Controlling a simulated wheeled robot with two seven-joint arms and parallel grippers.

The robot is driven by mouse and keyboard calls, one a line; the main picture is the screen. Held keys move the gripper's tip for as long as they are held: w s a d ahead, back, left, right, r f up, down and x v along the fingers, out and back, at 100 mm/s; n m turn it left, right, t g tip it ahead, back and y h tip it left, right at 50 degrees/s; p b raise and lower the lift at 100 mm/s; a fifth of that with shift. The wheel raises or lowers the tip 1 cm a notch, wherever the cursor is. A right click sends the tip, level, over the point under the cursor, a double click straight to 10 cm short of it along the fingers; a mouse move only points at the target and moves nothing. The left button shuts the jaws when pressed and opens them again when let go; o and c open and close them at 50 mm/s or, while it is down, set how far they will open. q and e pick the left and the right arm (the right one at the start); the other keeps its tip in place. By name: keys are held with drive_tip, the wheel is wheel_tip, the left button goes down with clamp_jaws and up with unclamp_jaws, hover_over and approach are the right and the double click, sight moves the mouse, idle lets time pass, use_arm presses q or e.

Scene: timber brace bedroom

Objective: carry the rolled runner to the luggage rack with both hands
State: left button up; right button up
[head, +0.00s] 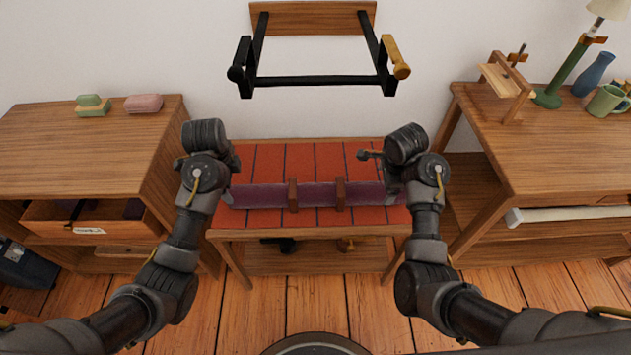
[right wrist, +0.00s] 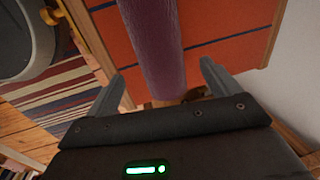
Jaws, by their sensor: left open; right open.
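The rolled runner (head: 318,195) is a long purple roll lying crosswise on a low wooden stand with a red, dark-striped top (head: 270,160). Two brown upright pieces (head: 340,194) cross its middle; I cannot tell whether they are straps or pegs. My left gripper (head: 229,194) is open at the roll's left end. My right gripper (head: 397,194) is open at its right end. In the right wrist view the runner (right wrist: 158,45) runs between the spread fingers of that gripper (right wrist: 163,84); contact is unclear. A black wall-mounted rack (head: 315,81) hangs above; I cannot tell which is the luggage rack.
A wooden desk (head: 70,140) with an open drawer (head: 90,218) stands left. A desk (head: 540,150) with a lamp, vase and mugs stands right, with a white roll (head: 565,214) below its top. Both flank the stand closely. The wall is behind.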

drive_tip(key=shift+s+r, duration=0.2)
drive_tip(key=shift+r, duration=0.8)
drive_tip(key=shift+s+r, duration=0.2)
drive_tip(key=shift+r, duration=0.75)
